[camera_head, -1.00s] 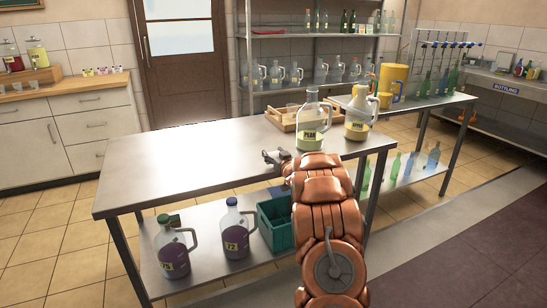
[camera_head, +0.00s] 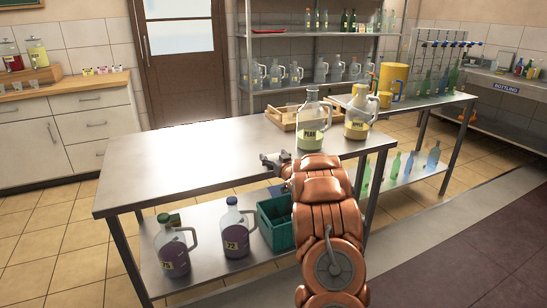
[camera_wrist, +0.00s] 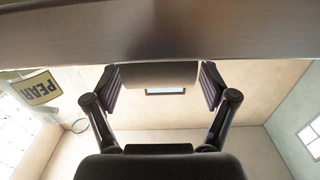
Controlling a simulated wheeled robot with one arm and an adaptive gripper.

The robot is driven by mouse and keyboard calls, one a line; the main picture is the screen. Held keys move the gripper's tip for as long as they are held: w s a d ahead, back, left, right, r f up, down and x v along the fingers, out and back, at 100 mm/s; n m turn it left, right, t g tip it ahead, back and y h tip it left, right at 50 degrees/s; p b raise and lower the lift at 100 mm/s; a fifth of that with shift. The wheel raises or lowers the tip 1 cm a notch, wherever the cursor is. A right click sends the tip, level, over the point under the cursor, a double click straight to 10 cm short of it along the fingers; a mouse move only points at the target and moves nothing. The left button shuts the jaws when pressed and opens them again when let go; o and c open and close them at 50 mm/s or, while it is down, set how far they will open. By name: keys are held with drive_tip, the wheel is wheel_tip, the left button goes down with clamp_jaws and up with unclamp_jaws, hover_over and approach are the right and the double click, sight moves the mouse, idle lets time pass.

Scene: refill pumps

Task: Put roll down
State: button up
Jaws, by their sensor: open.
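My gripper (camera_head: 273,160) is low at the metal tabletop (camera_head: 190,160), near its middle and left of the pear jug (camera_head: 311,128). In the wrist view my gripper (camera_wrist: 160,88) has its two fingers spread apart. A pale, smooth band, which looks like the roll (camera_wrist: 155,74), lies between the fingertips, against the dark strip along the top of that view. I cannot tell whether the fingers touch it. In the head view the roll cannot be made out clearly at the gripper.
A second labelled jug (camera_head: 358,115) stands right of the pear jug, with a wooden tray (camera_head: 285,121) behind. Two dark-filled jugs (camera_head: 236,237) and a green crate (camera_head: 276,228) are on the lower shelf. The left tabletop is clear.

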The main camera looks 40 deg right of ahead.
drive_tip(key=shift+s+r, duration=0.1)
drive_tip(key=shift+r, duration=0.1)
drive_tip(key=v, duration=1.2)
drive_tip(key=shift+b, duration=0.4)
